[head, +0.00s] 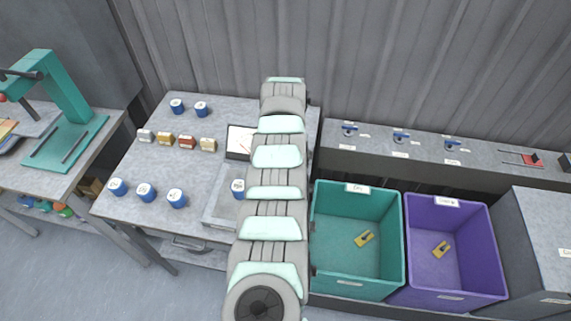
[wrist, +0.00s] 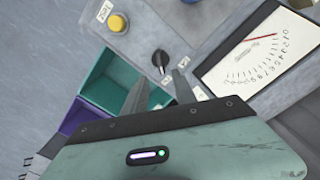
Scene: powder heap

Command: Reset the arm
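My arm (head: 275,200) reaches across the right part of the grey workbench (head: 150,205) in the head view. It hides the bench behind it, and my gripper cannot be seen there. In the wrist view my gripper (wrist: 160,76) shows two grey fingers with a gap between them. It looks open, with nothing between the fingers. A black knob (wrist: 160,59) on a grey panel appears just beyond the fingertips. A dial gauge with a red needle (wrist: 252,52) is to their right, and it also shows beside my arm in the head view (head: 240,141).
Blue jars (head: 146,192) and small coloured blocks (head: 187,142) stand on the bench, beside a shallow grey tray (head: 215,211). A teal bin (head: 335,255) and a purple bin (head: 425,215) are to the right. A teal press (head: 65,90) stands at left. A yellow button (wrist: 118,22) is near the knob.

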